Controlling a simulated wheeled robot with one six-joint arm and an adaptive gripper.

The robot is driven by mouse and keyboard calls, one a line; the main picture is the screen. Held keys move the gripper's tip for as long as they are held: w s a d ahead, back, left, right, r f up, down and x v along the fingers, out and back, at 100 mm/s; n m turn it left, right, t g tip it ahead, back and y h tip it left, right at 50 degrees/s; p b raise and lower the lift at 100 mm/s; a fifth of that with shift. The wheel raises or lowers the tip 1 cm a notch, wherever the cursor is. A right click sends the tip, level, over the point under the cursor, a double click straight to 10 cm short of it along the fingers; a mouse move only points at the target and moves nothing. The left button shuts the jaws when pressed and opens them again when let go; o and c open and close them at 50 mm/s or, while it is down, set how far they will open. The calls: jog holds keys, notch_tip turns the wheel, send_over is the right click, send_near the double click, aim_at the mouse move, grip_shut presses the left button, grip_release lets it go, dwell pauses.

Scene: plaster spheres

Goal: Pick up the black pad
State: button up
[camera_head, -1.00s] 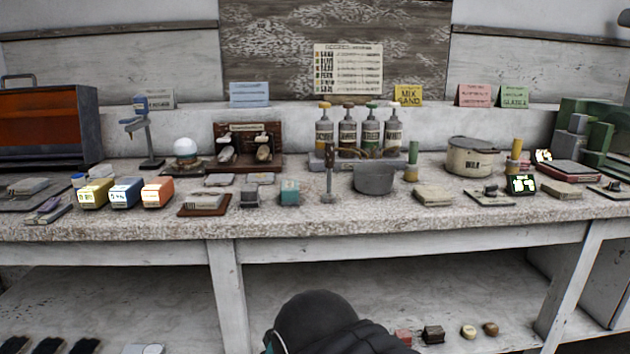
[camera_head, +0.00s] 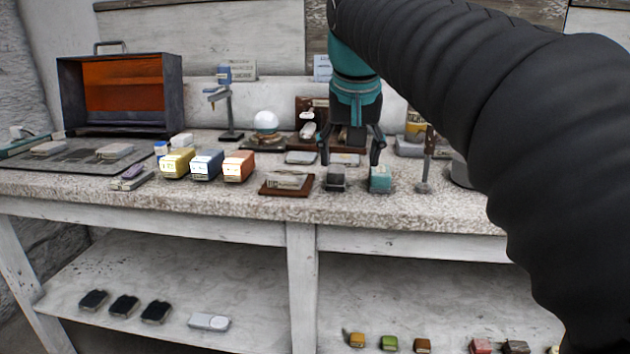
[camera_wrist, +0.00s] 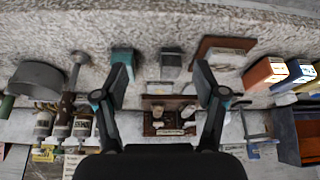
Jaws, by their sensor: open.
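Three black pads lie in a row on the lower shelf at the left in the head view: a left one (camera_head: 93,299), a middle one (camera_head: 124,305) and a right one (camera_head: 156,312). My gripper (camera_head: 350,156) points down over the bench, open and empty. In the wrist view my gripper (camera_wrist: 160,74) has the grey block in line between its fingertips, with no visible contact.
A teal block (camera_head: 380,178) stands close right of the grey block. A brown board with a pale block (camera_head: 286,182) lies to its left. Yellow (camera_head: 177,163), blue (camera_head: 207,165) and orange (camera_head: 239,166) blocks stand further left. A pale device (camera_head: 209,321) lies on the lower shelf.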

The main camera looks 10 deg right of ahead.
jog(key=m, duration=0.1)
send_near(336, 169)
jog(key=b+x, duration=0.3)
jog(key=x, duration=0.8)
jog(key=shift+f+b, duration=0.1)
jog(key=shift+b, duration=0.25)
jog(key=c, duration=1.1)
